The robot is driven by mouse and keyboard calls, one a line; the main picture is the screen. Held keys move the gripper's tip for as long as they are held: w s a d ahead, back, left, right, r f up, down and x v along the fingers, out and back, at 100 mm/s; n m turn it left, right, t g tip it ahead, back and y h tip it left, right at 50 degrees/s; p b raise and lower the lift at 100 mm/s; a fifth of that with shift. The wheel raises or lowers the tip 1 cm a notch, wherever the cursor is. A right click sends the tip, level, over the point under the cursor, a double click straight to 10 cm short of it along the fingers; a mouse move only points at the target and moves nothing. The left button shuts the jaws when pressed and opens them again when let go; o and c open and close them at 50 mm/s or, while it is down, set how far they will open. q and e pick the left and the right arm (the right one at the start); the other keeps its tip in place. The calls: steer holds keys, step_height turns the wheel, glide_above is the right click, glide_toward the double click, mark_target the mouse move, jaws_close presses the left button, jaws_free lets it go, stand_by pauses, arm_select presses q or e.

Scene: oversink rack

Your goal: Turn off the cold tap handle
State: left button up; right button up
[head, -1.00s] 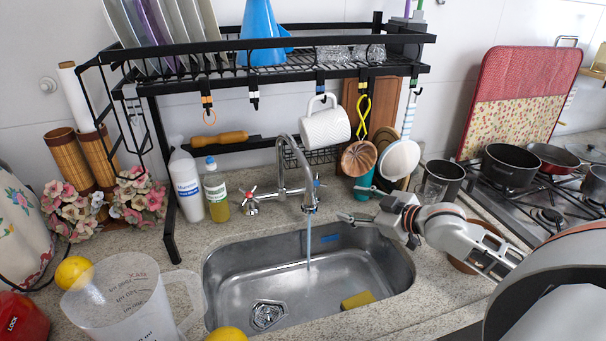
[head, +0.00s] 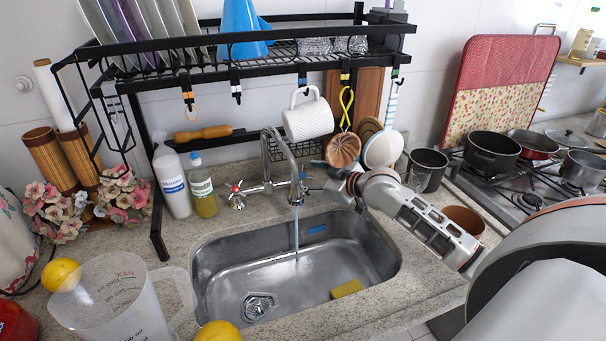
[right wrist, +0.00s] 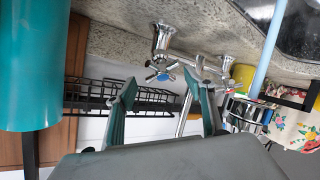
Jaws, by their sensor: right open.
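The cold tap handle (head: 304,177) is a small chrome cross with a blue cap, on the right side of the chrome faucet (head: 270,150). A thin stream of water (head: 296,238) runs from the spout into the sink (head: 270,265). My right gripper (head: 328,178) is just right of the cold handle, partly hidden by its own wrist. In the right wrist view, its two fingers (right wrist: 167,92) are apart and empty, and the blue-capped handle (right wrist: 163,74) shows beyond the gap between their tips. Contact cannot be told. My left gripper is not in view.
The red-capped hot handle (head: 236,194) is on the faucet's left. A white mug (head: 308,118) and utensils hang from the black rack above. In the right wrist view a teal cup (right wrist: 30,65) stands close at the left. A yellow sponge (head: 347,288) lies in the sink.

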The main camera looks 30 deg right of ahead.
mark_target(304, 175)
steer(key=shift+x, duration=1.65)
steer(key=c, duration=1.1)
steer(key=m+h, duration=0.2)
steer(key=m, duration=0.1)
steer(key=shift+a+f+t, duration=0.1)
steer(key=shift+t, duration=0.2)
steer(key=shift+s+m+h, duration=0.1)
steer(key=shift+m+h, duration=0.4)
steer(key=shift+m, duration=0.7)
